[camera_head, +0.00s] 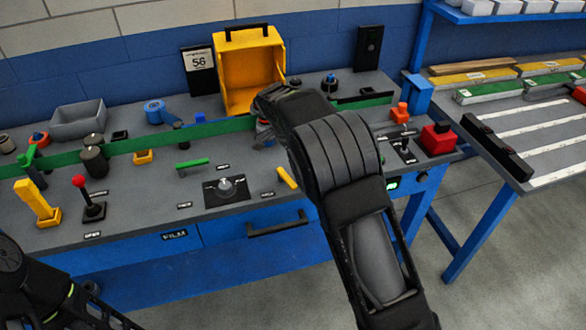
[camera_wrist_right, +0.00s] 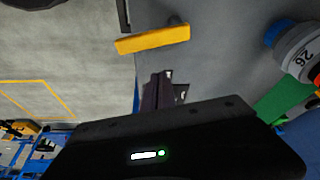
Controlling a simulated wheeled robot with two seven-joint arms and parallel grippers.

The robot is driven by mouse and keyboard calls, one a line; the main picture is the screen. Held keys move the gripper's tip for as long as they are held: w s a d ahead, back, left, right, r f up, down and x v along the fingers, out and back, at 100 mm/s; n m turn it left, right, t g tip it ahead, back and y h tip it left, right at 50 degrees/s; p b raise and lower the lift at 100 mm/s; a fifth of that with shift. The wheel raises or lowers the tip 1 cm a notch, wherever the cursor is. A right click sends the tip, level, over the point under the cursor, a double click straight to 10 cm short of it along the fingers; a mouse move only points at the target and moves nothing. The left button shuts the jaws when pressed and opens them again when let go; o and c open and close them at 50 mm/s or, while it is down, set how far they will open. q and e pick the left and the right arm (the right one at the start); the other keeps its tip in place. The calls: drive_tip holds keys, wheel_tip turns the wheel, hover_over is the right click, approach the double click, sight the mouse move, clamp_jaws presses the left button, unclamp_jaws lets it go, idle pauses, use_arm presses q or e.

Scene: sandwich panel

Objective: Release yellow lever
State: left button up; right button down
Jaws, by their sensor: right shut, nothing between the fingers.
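A small yellow lever (camera_head: 287,178) tilts up from the front of the bench, right of the round knob plate in the head view. It shows as a yellow bar in the right wrist view (camera_wrist_right: 152,38). My right gripper (camera_wrist_right: 158,90) is shut and empty, a little apart from this bar; my right arm hides its fingertips in the head view. A taller upright yellow lever (camera_head: 36,200) on a yellow base stands at the bench's left end. Part of my left arm shows at the lower left; its fingertips are not visible.
A red-topped joystick (camera_head: 81,182), a green handle (camera_head: 193,163) and a knob plate (camera_head: 211,195) stand on the bench. A yellow open box (camera_head: 237,107) stands behind, and a red button box (camera_head: 438,139) to the right. A drawer handle (camera_head: 277,223) sticks out in front.

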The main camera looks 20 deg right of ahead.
drive_tip(key=b+v, duration=0.1)
drive_tip(key=v, duration=0.8)
drive_tip(key=shift+r, duration=0.45)
